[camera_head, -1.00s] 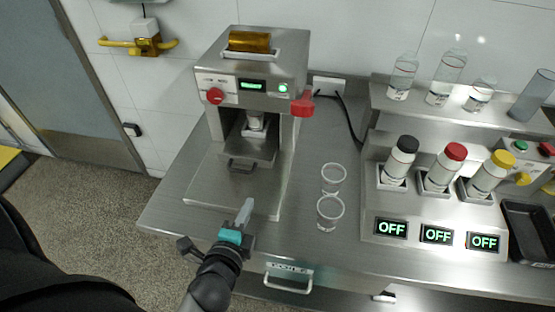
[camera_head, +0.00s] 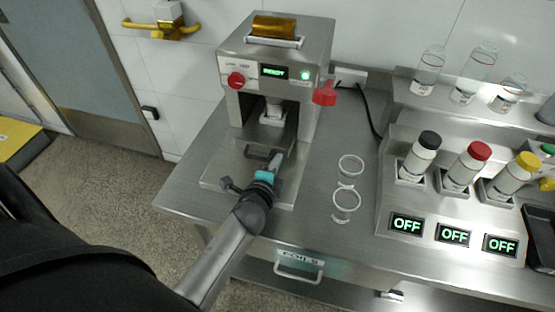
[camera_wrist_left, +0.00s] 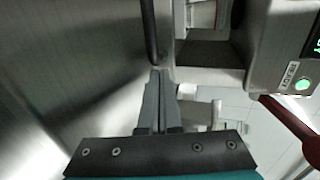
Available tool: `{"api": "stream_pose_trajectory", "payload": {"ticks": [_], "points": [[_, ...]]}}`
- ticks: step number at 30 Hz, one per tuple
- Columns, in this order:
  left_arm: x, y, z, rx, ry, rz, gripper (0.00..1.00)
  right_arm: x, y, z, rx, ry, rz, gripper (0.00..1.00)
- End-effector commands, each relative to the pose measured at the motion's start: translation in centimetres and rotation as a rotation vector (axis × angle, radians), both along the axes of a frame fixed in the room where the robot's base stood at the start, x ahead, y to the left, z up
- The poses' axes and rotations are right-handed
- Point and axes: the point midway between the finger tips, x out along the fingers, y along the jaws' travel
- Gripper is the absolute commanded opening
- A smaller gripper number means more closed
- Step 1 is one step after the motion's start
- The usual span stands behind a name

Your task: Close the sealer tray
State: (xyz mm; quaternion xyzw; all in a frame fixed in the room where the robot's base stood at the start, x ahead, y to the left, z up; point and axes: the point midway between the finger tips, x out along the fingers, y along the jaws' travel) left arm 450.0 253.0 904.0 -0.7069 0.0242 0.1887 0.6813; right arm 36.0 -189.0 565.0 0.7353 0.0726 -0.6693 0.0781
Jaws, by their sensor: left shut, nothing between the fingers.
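The sealer (camera_head: 320,50) is a steel machine with a green-lit display and a red lever. Its tray (camera_head: 254,137) sticks out from the front opening, with a dark handle (camera_head: 262,153) on its front edge. A cup (camera_head: 273,109) sits in the tray, partly inside the machine. My left gripper (camera_head: 278,158) is shut and empty beside the right end of the handle. In the left wrist view, the closed fingertips (camera_wrist_left: 158,75) are close to the dark handle bar (camera_wrist_left: 149,28); I cannot tell whether they touch. My right gripper is not in view.
Two clear cups (camera_head: 347,203) stand on the steel table right of the sealer. Farther right is a stand (camera_head: 392,190) with several capped bottles and OFF displays. A drawer handle (camera_head: 298,274) is below the table edge.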

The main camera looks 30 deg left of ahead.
Motion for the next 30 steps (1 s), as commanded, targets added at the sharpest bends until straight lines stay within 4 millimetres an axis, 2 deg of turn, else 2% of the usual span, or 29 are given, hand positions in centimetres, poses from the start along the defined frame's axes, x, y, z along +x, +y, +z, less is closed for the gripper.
{"api": "stream_pose_trajectory", "payload": {"ticks": [4, 17, 30], "points": [[0.7, 0.2, 0.0, 0.001, 0.0, 0.0, 0.0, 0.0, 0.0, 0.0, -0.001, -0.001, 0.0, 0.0], [1.1, 0.3, 0.0, 0.001, -0.001, 0.0, 0.0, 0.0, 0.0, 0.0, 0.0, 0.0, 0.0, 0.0], [6.8, 1.6, 0.0, 0.002, -0.001, -0.002, 0.0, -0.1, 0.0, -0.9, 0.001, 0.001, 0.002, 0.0]]}}
